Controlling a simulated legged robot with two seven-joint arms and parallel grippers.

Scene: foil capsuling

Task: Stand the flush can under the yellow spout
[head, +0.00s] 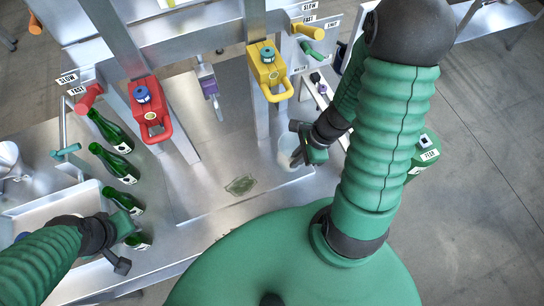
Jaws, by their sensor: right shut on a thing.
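The yellow spout (266,68) is a yellow head with a blue knob and a looped lower part, mounted on a steel post at upper middle. The flush can (287,149) is a pale, whitish vessel, in front of the yellow spout and slightly right of it in the picture. My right gripper (300,157) is shut on the can's right side and hides part of it. I cannot tell whether the can touches the bench. My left gripper (128,229) is at lower left beside the green bottles; its jaw opening is unclear.
A red spout (149,110) stands left of the yellow one, with a grey-purple fixture (208,84) between them. Several green bottles (113,163) line the left side. The steel bench (215,150) is clear in the middle. A green bin (425,150) stands at right.

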